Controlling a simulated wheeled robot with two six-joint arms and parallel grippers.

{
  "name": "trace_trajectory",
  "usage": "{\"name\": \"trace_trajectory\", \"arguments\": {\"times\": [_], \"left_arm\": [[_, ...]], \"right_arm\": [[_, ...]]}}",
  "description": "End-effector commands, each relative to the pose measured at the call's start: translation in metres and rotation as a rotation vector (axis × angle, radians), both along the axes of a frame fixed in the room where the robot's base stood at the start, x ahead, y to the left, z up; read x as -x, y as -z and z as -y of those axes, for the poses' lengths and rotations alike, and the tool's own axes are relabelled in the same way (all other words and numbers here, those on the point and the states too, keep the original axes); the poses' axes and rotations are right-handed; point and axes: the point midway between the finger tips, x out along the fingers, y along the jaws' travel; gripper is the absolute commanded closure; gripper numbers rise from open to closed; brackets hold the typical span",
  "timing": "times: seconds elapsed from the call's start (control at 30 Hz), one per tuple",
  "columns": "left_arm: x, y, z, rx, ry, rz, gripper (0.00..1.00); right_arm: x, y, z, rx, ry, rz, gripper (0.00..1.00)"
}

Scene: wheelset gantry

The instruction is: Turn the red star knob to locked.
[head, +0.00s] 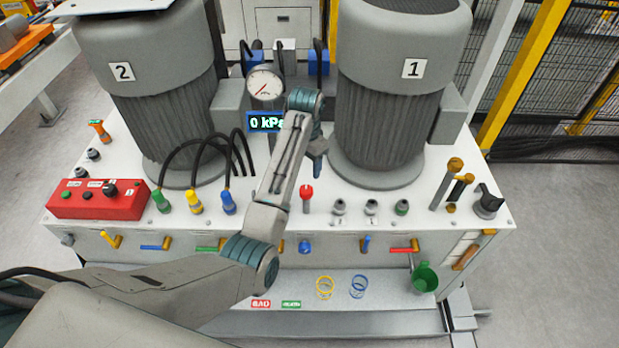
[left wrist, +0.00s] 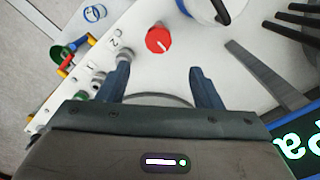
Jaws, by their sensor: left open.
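The red star knob (head: 306,192) stands up from the white deck of the gantry, in front of motor 1. In the left wrist view the red knob (left wrist: 158,39) lies beyond the fingertips, roughly centred between them, with a small pale mark on its top. My left gripper (head: 319,168) is above the deck, just behind and right of the knob in the head view. Its two fingers (left wrist: 159,66) are apart, with nothing between them. I cannot tell from the knob whether it is locked. My right gripper is not in view.
Motor 1 (head: 390,110) and motor 2 (head: 160,105) stand behind. A pressure gauge (head: 264,84) and a 0 kPa display (head: 264,122) are behind my arm. Green, yellow and blue hose plugs (head: 195,203) are left. Coloured valve handles line the front.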

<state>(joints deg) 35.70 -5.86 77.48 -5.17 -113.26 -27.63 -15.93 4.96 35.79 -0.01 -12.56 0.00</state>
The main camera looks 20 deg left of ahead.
Motion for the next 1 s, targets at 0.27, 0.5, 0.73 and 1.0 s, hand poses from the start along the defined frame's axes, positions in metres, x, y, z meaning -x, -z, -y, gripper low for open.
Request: {"name": "trace_trajectory", "arguments": {"times": [0.27,0.5,0.73,1.0], "left_arm": [[0.002,0.047,-0.001,-0.001,0.000,-0.005,0.41],[0.002,0.086,0.000,0.000,-0.001,-0.004,0.41],[0.001,0.100,0.000,0.000,-0.001,0.000,0.41],[0.001,0.101,0.000,0.000,-0.001,0.000,0.49]], "right_arm": [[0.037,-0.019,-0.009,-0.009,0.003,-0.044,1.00],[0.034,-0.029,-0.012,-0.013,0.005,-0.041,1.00],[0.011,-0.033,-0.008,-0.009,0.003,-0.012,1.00],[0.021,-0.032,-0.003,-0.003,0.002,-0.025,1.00]]}}
